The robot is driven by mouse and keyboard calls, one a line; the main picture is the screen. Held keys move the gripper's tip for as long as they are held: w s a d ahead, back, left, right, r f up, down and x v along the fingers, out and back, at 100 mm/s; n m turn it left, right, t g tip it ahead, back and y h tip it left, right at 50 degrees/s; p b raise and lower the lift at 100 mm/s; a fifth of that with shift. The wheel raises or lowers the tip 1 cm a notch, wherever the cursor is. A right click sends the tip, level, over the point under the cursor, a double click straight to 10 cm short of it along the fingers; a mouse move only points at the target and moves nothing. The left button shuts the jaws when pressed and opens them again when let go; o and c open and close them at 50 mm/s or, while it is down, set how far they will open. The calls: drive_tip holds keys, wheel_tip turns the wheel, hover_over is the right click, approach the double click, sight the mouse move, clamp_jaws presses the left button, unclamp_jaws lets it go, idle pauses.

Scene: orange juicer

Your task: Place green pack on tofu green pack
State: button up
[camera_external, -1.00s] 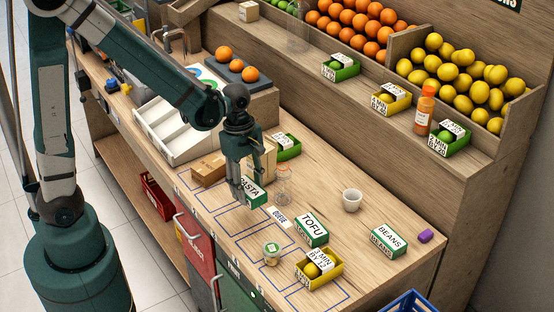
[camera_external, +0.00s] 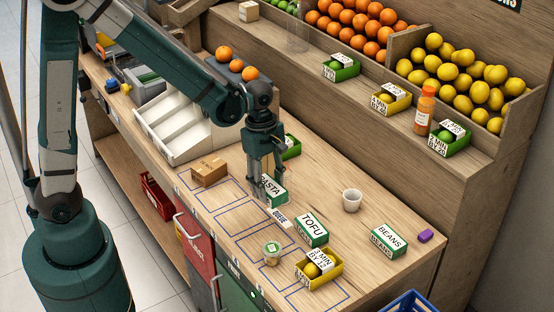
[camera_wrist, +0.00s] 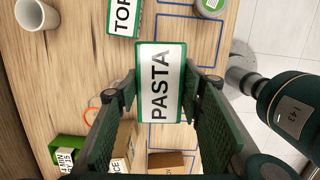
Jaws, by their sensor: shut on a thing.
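The green-edged PASTA pack (camera_external: 273,184) with a white label is held between the fingers of my gripper (camera_external: 263,195), apparently above the counter. In the wrist view the PASTA pack (camera_wrist: 160,92) sits label up between the two fingertips of my gripper (camera_wrist: 168,84). The green TOFU pack (camera_external: 312,229) lies on the counter to the lower right of my gripper in the external view. Part of the TOFU pack (camera_wrist: 123,18) shows at the top edge of the wrist view, apart from the PASTA pack.
A yellow box with a lemon (camera_external: 319,269) and a round tub (camera_external: 272,253) stand close to the TOFU pack. A white cup (camera_external: 352,200) and the BEANS pack (camera_external: 387,241) are to its right. A cardboard box (camera_external: 209,171) stands left of my gripper.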

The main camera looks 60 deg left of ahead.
wheel_tip(320, 180, up, 3)
drive_tip(key=p, duration=0.3)
hover_over(313, 226)
drive_tip(key=shift+a+m, duration=0.25)
drive_tip(key=shift+m, duration=0.05)
drive_tip(key=shift+f, duration=0.1)
drive_tip(key=shift+f, duration=2.9)
drive_tip(key=shift+f, duration=0.1)
drive_tip(key=shift+f, duration=1.95)
drive_tip(key=shift+f+b, duration=0.2)
drive_tip(key=shift+b, duration=0.25)
drive_tip(key=o, duration=0.9)
drive_tip(key=shift+o, duration=0.2)
